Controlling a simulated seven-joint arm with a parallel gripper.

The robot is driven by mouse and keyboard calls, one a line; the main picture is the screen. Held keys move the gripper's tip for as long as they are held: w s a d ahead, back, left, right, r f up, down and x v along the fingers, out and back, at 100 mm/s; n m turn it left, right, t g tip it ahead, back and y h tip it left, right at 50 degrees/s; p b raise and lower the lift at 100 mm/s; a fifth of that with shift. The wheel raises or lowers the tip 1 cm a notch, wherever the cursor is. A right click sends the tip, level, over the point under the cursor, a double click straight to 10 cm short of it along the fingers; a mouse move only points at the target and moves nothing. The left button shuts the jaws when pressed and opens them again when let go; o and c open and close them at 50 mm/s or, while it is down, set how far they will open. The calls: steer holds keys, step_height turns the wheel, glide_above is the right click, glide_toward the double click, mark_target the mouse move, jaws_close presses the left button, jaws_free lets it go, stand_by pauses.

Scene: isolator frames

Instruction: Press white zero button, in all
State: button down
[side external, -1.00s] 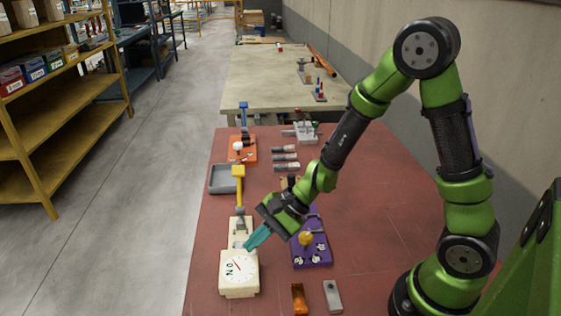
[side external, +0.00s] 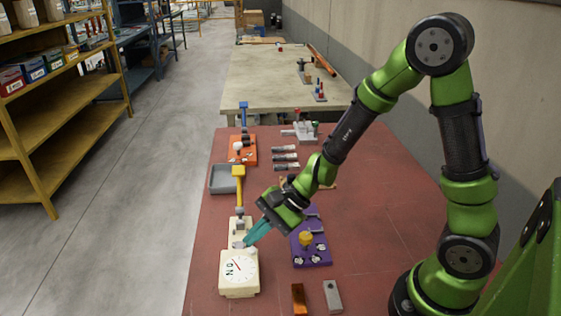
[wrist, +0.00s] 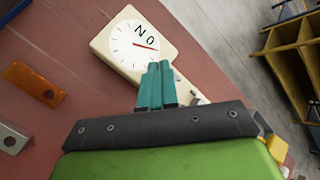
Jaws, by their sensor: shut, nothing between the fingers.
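A cream device (side external: 238,287) with a round white dial (side external: 238,266) and a red needle lies at the table's near left. The dial also shows at the top of the wrist view (wrist: 134,45), marked with dark characters. My gripper (side external: 247,244) is shut and empty. Its teal fingertips (wrist: 159,66) are pressed together, pointing down at the device just beyond the dial in the side view. I cannot tell whether they touch it. No white zero button can be made out clearly; the fingers cover part of the device there.
A yellow-handled part (side external: 238,178) stands behind the device. A purple board with a yellow knob (side external: 306,239) lies to its right. An orange block (side external: 298,299) and a grey block (side external: 332,296) lie in front. The red table (side external: 390,220) is bare at right.

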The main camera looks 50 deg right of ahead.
steer(key=shift+r, duration=2.5)
steer(key=s+d+r+n+t+h, duration=0.1)
steer(key=s+d+r+n+h, duration=0.2)
steer(key=s+d+r+n, duration=0.1)
steer(key=s+d+r+n+t+h, duration=0.1)
steer(key=s+d+r+n+h, duration=0.1)
steer(key=s+d+r+n, duration=0.2)
steer(key=s+r+n, duration=0.3)
steer(key=s+r, duration=0.1)
steer(key=shift+s+d+r+n+h, duration=0.3)
steer(key=shift+s+d+r+h, duration=0.1)
stand_by(0.6)
